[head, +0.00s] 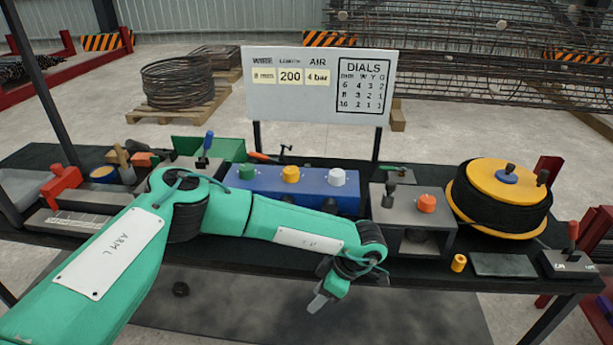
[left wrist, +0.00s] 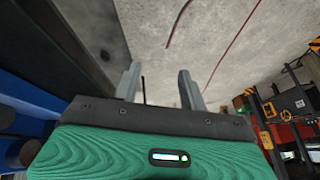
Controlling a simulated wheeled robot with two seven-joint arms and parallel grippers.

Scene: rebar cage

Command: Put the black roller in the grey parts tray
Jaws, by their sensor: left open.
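A small black roller-like piece (head: 180,289) lies low in front of the bench, on or near the dark floor mat. A dark round spot in the left wrist view (left wrist: 107,55) may be the same piece, but I cannot tell. A light grey tray (head: 20,187) stands at the far left end of the bench, partly cut off by the picture edge. My left gripper (head: 318,302) hangs past the bench's front edge, well right of the black piece and far from the tray. Its two fingers are apart and empty in the left wrist view (left wrist: 158,88). My right gripper is not in view.
The dark bench carries a blue box (head: 290,190) with coloured knobs, a grey block (head: 412,206) with an orange knob, a yellow spool (head: 500,200) and a red clamp (head: 64,184). A dark post stands by the tray. The floor in front looks mostly clear.

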